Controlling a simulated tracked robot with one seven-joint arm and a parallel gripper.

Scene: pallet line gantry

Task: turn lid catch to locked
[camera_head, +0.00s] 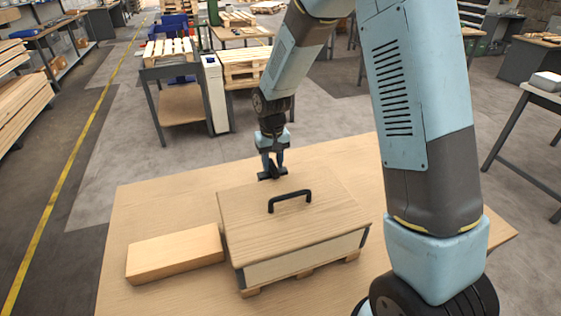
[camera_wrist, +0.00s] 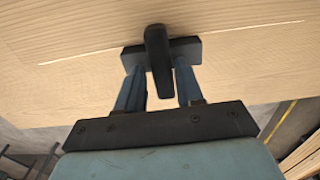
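The wooden box (camera_head: 300,262) stands on the table, its flat lid (camera_head: 290,222) down and a black handle (camera_head: 290,197) on top. The black lid catch (camera_head: 272,174) is at the lid's far edge, partly hidden by my gripper (camera_head: 273,162). In the wrist view, the catch has a dark bar (camera_wrist: 157,60) lying crosswise over a dark plate (camera_wrist: 190,50). My gripper (camera_wrist: 157,80) has its two blue-grey fingers apart, one on each side of the bar. Gaps show between the fingers and the bar; whether the tips touch the plate is unclear.
A plain wooden block (camera_head: 175,253) lies left of the box on the wooden table (camera_head: 160,205). My arm fills the right side of the head view. A work table with pallets (camera_head: 168,50) and a white post (camera_head: 215,92) stand behind.

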